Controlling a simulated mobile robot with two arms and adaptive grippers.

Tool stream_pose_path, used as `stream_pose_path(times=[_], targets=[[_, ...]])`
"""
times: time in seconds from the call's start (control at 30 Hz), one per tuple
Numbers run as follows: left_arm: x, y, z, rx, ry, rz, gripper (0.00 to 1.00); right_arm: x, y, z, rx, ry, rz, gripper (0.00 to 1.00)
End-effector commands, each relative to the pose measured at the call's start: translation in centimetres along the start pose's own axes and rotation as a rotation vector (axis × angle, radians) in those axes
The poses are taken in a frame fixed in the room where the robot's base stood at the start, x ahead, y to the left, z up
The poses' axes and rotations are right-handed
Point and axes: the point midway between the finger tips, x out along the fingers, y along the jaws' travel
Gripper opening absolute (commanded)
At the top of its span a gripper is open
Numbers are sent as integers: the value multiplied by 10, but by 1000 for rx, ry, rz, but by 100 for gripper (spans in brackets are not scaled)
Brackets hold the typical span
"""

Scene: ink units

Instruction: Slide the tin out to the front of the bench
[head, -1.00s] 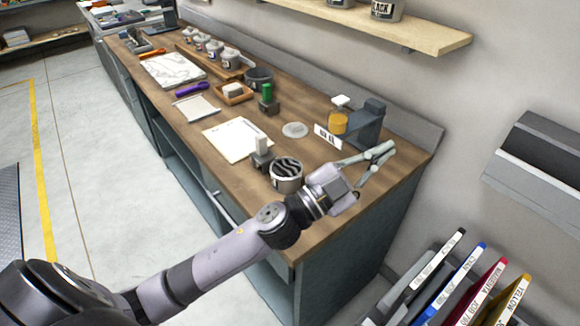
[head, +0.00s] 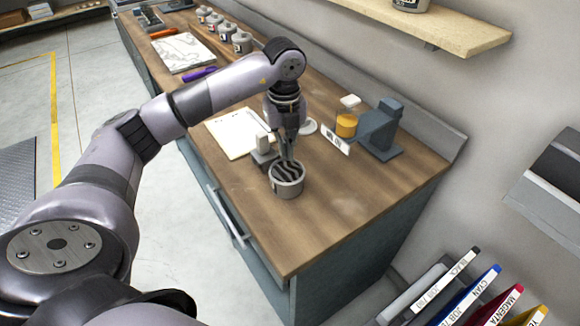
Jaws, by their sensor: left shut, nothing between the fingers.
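The tin (head: 288,188) is a short grey round can, its top marked with black and light wavy stripes. It stands upright on the wooden bench (head: 335,205), near the front edge. My left gripper (head: 288,158) points down with its fingers together and empty. Its fingertips are at the far side of the tin's top; I cannot tell whether they touch it or are behind it. My right gripper is not in the head view.
A small grey block with a white upright part (head: 262,150) stands just left of the tin. A paper sheet (head: 237,132) lies beyond it. A dark stand (head: 378,130) with an orange-yellow jar (head: 346,125) and a label card is behind. The bench right of the tin is clear.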

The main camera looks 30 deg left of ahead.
Motion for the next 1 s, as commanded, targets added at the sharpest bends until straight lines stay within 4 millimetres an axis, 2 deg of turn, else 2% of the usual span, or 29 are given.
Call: stream_pose_path(times=[0.17,0.4,0.6,0.77,1.0], targets=[[19,2,0,-3,1,10,0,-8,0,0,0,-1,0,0],[63,2,-1,0,3,8,0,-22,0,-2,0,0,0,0],[90,1,-1,2,3,4,0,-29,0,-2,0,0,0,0],[98,1,-1,2,2,3,0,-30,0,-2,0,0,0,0],[99,0,-1,2,1,2,0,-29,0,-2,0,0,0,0]])
